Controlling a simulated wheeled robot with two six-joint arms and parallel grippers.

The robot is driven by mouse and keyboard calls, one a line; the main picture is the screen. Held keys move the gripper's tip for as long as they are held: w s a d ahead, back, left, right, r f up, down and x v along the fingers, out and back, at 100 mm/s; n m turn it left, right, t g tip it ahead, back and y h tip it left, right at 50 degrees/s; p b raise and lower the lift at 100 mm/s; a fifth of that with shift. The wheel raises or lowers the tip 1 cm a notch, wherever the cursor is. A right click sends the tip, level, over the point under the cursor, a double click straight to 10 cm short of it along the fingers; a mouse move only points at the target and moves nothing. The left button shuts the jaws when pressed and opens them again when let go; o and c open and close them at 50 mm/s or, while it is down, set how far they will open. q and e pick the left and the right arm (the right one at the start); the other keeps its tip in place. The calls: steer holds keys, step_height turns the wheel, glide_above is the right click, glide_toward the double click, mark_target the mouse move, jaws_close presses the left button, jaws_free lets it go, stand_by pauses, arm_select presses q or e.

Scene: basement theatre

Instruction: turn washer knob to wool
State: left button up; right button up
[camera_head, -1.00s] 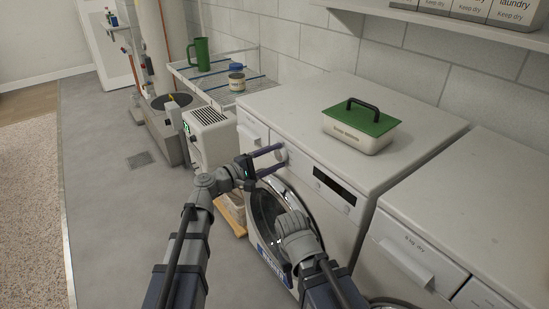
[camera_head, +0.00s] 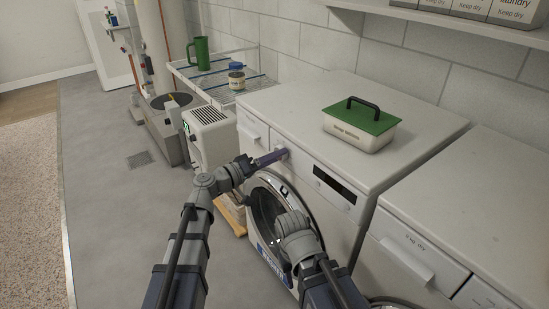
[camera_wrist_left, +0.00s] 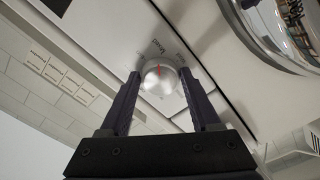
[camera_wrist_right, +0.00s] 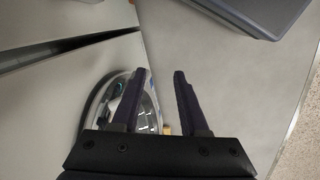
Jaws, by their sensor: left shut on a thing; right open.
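The white washer (camera_head: 335,160) stands against the wall with its round door below the control panel. Its knob (camera_wrist_left: 160,82) is a pale round dial with a red mark toward the top in the left wrist view. My right gripper (camera_wrist_right: 157,74) is open and empty in the right wrist view, low by the washer door (camera_head: 268,208).
A green-lidded box (camera_head: 361,123) sits on the washer. A second machine (camera_head: 470,210) stands to the right.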

arm_select(q)
steer(key=shift+w+a+f+m, duration=0.1)
steer(key=shift+f+m, duration=0.05)
steer(key=shift+m, duration=4.95)
steer(key=o, duration=1.4)
steer(key=shift+c, duration=0.2)
steer(key=shift+a, duration=0.1)
steer(key=v, duration=0.7)
steer(key=shift+a, duration=0.2)
